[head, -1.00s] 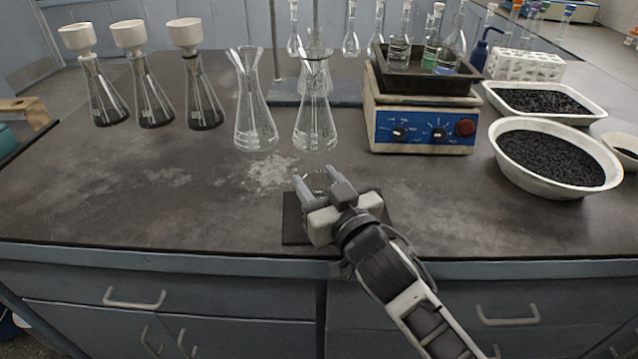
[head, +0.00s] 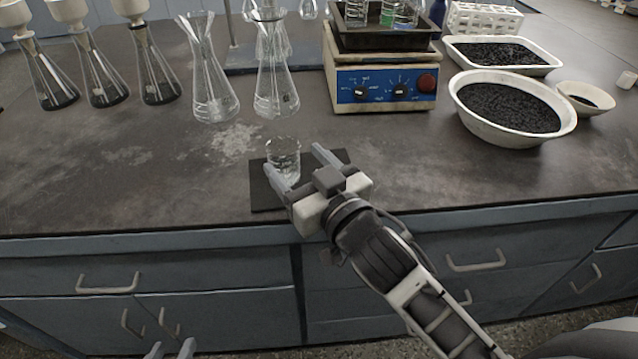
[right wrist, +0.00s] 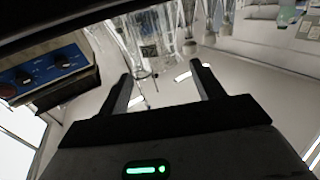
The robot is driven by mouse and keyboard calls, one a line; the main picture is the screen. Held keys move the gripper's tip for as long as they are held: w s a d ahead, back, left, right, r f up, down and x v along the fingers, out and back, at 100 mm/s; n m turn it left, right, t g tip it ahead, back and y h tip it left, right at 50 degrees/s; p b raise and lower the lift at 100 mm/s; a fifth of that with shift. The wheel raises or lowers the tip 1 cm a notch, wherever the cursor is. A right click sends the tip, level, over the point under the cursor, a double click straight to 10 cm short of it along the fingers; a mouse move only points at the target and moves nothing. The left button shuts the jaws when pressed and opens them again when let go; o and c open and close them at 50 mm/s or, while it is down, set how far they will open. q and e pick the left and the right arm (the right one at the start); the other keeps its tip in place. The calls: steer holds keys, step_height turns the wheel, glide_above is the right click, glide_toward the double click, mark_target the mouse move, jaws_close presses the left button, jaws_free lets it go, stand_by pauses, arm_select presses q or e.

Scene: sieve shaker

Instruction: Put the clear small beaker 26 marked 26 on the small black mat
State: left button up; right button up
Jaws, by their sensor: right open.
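A small clear beaker (head: 284,157) stands upright on the small black mat (head: 263,197) near the bench's front edge. Its marking is too small to read. My right gripper (head: 294,158) is open, with its fingers spread apart at mat level. One finger overlaps the beaker's lower left side, and the other lies to its right with a gap. In the right wrist view my right gripper (right wrist: 160,78) also shows its two fingers apart; the beaker is hard to make out there against other glass. My left gripper (head: 171,350) barely shows at the bottom edge, its tips apart.
Two tall clear flasks (head: 212,85) stand behind the mat. Several funnel-topped flasks (head: 103,85) stand at the left. A hotplate (head: 383,85) and a white bowl of black grains (head: 512,110) stand at the right. The bench left of the mat is clear.

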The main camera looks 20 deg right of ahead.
steer(key=v, duration=0.6)
steer(key=shift+s, duration=0.3)
